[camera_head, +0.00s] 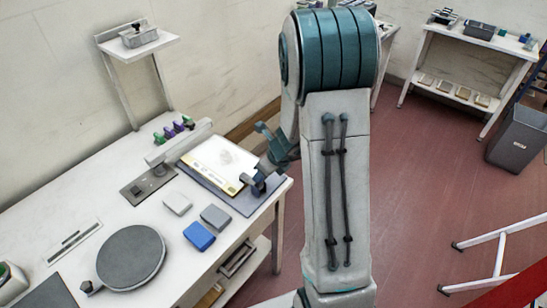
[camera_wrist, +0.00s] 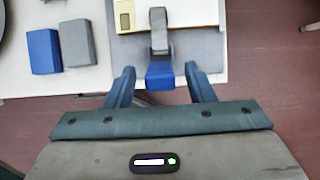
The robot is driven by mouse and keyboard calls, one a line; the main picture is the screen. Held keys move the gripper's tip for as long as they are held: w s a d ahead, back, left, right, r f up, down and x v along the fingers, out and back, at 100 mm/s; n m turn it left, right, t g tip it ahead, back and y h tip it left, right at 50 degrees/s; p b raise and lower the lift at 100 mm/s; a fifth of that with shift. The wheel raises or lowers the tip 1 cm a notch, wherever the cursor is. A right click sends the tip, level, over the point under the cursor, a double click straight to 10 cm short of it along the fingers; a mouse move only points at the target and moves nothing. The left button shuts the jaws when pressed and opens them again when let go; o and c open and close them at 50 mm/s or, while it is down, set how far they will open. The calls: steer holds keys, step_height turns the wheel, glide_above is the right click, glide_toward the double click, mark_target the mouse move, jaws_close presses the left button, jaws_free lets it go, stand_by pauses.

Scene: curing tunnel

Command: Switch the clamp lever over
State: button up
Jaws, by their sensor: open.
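The clamp lever (camera_wrist: 158,32) is a grey bar with a blue handle end (camera_wrist: 160,74), at the top middle of the wrist view. In the head view its dark blue end (camera_head: 255,184) shows at the table's right edge, beside a plate holding a cream-edged sheet (camera_head: 218,162). My gripper (camera_wrist: 160,80) is open, with one finger on each side of the blue handle and a gap on both sides. In the head view my gripper (camera_head: 266,150) is at the table's right edge, partly hidden by my arm. How deep the handle sits between the fingers is hard to tell.
On the white table (camera_head: 120,188) are a blue block (camera_head: 199,236), grey blocks (camera_head: 215,216), a round dark disc (camera_head: 131,257) and a grey bar (camera_head: 180,143) on a dark base. A small raised shelf (camera_head: 135,45) stands behind.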

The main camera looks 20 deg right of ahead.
steer(key=p+v, duration=0.1)
steer(key=v, duration=0.8)
steer(key=shift+s+r+p, duration=0.15)
steer(key=shift+r+p, duration=0.05)
steer(key=shift+p, duration=0.2)
steer(key=s+a+r+n+h+b, duration=0.1)
steer(key=s+a+r+n+b, duration=0.2)
steer(key=s+n, duration=0.6)
steer(key=s+a+r+n+h+b, duration=0.1)
steer(key=s+a+r+n+b, duration=0.2)
steer(key=s+n, duration=0.6)
step_height(320, 180, up, 2)
steer(key=n, duration=1.2)
steer(key=shift+g+h, duration=0.4)
